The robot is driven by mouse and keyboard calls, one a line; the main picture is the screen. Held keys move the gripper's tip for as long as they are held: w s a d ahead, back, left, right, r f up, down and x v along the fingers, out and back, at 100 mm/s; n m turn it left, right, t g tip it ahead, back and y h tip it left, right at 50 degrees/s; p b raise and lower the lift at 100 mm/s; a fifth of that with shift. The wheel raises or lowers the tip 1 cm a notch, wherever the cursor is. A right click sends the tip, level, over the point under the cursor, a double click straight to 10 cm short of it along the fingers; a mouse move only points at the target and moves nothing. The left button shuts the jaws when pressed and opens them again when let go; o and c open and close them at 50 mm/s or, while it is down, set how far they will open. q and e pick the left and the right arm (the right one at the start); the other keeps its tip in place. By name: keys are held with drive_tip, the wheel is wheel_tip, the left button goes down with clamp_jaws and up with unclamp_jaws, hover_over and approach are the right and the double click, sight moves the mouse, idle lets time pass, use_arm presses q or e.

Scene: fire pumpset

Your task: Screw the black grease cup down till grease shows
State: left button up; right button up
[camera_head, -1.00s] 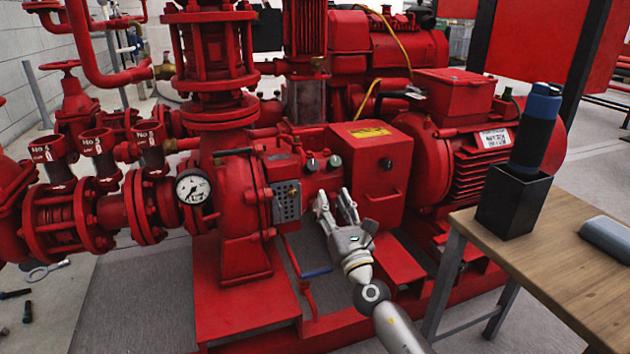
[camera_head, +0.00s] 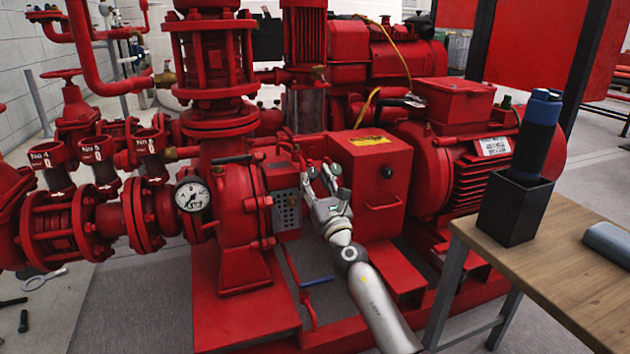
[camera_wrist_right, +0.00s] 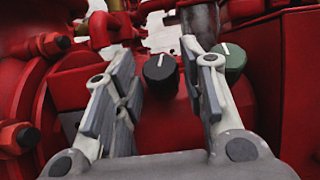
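The black grease cup (camera_wrist_right: 160,69) is a dark round knob with a white mark, on the red pump housing. In the wrist view it sits between the two finger lines of my right gripper (camera_wrist_right: 162,62), with a visible gap on each side. A similar dark green cup (camera_wrist_right: 231,60) is just right of the right finger, outside the grip. In the head view my right gripper (camera_head: 323,173) is open in front of the housing and mostly covers the cups. No grease can be made out. My left gripper is not in view.
A pressure gauge (camera_head: 192,196) and a grey perforated panel (camera_head: 287,211) are left of the gripper. A red box with a yellow label (camera_head: 371,158) stands close on the right. A wooden table (camera_head: 545,258) holds a black holder (camera_head: 514,208) with a blue-topped cylinder.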

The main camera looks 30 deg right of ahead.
drive_tip(key=shift+w+r, duration=0.1)
drive_tip(key=shift+w, duration=0.05)
drive_tip(key=c, duration=0.7)
drive_tip(key=shift+a+r+m+h+p, duration=0.1)
drive_tip(key=shift+r+m+h+p, duration=0.05)
drive_tip(key=shift+m+h+p, duration=0.6)
drive_tip(key=shift+c, duration=0.2)
drive_tip(key=shift+m+g+h, duration=0.4)
drive_tip(key=shift+m+h, duration=0.15)
drive_tip(key=o, duration=0.7)
drive_tip(key=shift+o, duration=0.2)
